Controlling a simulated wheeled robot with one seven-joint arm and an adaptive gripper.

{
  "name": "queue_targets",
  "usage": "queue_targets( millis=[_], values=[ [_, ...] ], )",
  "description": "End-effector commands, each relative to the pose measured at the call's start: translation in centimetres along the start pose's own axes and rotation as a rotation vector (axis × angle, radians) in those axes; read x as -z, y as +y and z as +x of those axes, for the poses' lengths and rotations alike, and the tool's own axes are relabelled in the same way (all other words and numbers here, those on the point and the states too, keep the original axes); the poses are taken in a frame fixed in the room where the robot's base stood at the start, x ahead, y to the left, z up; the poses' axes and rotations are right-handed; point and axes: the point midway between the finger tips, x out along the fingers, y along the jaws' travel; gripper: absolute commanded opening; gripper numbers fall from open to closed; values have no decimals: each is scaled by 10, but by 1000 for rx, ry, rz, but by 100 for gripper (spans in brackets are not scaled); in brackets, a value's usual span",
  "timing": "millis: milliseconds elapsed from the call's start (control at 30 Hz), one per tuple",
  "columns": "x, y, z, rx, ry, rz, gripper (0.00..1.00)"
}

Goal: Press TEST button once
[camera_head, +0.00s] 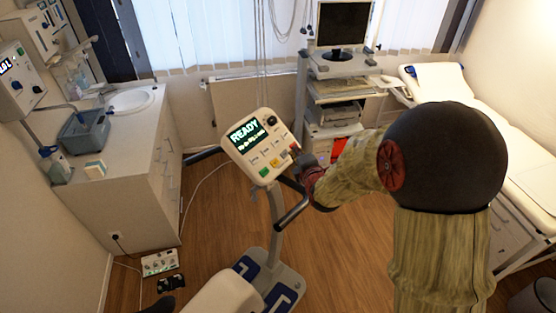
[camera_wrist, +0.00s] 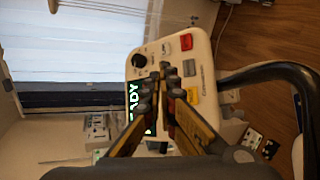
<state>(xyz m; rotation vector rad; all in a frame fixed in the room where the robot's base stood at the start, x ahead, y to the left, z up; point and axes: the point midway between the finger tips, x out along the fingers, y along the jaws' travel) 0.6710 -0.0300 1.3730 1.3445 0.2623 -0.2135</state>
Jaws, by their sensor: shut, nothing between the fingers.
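The control panel (camera_head: 258,146) is a pale console on the exercise bike's post, with a green-lit screen (camera_head: 247,133) reading READY, a dark knob and several coloured buttons. In the wrist view the panel (camera_wrist: 203,57) fills the middle, with a red button (camera_wrist: 186,42), a grey button (camera_wrist: 189,68), a yellow button (camera_wrist: 193,96) and a black knob (camera_wrist: 139,60). My gripper (camera_wrist: 163,72) is shut and empty, its tips in front of the panel face. I cannot tell if they touch it. The fingers hide part of the panel, and the button labels are too small to read.
The bike's black handlebar (camera_head: 292,208) curves close below my gripper. A monitor cart (camera_head: 340,92) stands behind, an examination bed (camera_head: 450,90) at the right, and a cabinet with a sink (camera_head: 130,100) at the left.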

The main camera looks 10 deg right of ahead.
Motion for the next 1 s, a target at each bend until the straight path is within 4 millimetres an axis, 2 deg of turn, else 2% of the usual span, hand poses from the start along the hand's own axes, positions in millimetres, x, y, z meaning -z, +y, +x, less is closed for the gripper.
queue_targets(
  millis=[433, 1000],
  values=[
    [4, -5, 5, 1, 1, 2, 0],
    [39, -42, 54, 0, 1, 2, 0]
  ],
)
